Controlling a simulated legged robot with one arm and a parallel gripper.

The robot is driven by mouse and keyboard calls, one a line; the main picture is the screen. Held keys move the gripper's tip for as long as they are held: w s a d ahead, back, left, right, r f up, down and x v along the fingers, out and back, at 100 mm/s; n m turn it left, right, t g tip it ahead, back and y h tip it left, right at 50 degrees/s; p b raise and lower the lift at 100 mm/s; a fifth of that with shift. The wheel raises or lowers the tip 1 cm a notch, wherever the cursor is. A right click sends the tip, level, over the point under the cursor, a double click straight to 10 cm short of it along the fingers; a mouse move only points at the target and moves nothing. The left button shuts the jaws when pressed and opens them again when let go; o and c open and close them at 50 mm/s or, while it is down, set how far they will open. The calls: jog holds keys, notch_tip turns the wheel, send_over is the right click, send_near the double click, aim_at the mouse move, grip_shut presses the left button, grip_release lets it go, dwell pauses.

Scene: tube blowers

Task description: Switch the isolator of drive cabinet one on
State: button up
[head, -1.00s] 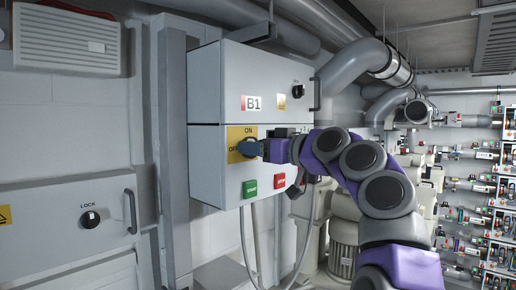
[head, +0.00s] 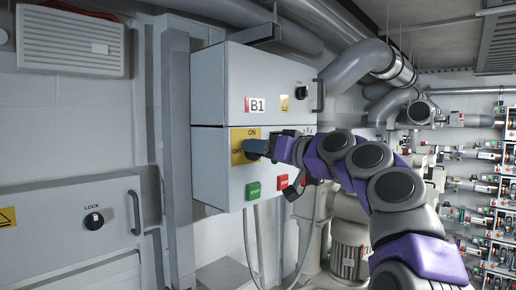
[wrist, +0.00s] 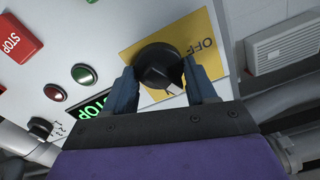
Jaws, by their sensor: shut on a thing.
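The grey drive cabinet B1 (head: 215,82) hangs on the wall, with a yellow isolator plate (head: 237,156) on its lower section. The plate reads ON at the top and OFF at the left. My gripper (head: 256,147) reaches in from the right and covers most of the isolator knob in the head view. In the wrist view, the black knob (wrist: 156,63) sits between the two blue fingers of my gripper (wrist: 163,78), which are shut on it. A white mark on the knob points down toward my palm, away from the word OFF.
Green (head: 253,190) and red (head: 282,182) push buttons sit just below the gripper. A black rotary switch (head: 301,92) and handle are on the upper door. A second cabinet with a LOCK knob (head: 94,221) stands at the left. Pipes and machinery fill the right.

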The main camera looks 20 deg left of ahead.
jog(key=shift+w+d+f+m+p, duration=0.1)
jog(key=shift+m+p, duration=0.55)
jog(key=shift+m, duration=0.7)
jog(key=shift+w+f+m+p, duration=0.1)
jog(key=shift+m+p, duration=0.55)
jog(key=shift+m, duration=0.7)
jog(key=o, duration=1)
jog(key=shift+d, duration=0.4)
jog(key=shift+o, duration=0.2)
jog(key=shift+s+r, duration=0.1)
jog(key=shift+r, duration=0.05)
jog(key=shift+a, duration=0.1)
jog(key=shift+s, duration=0.1)
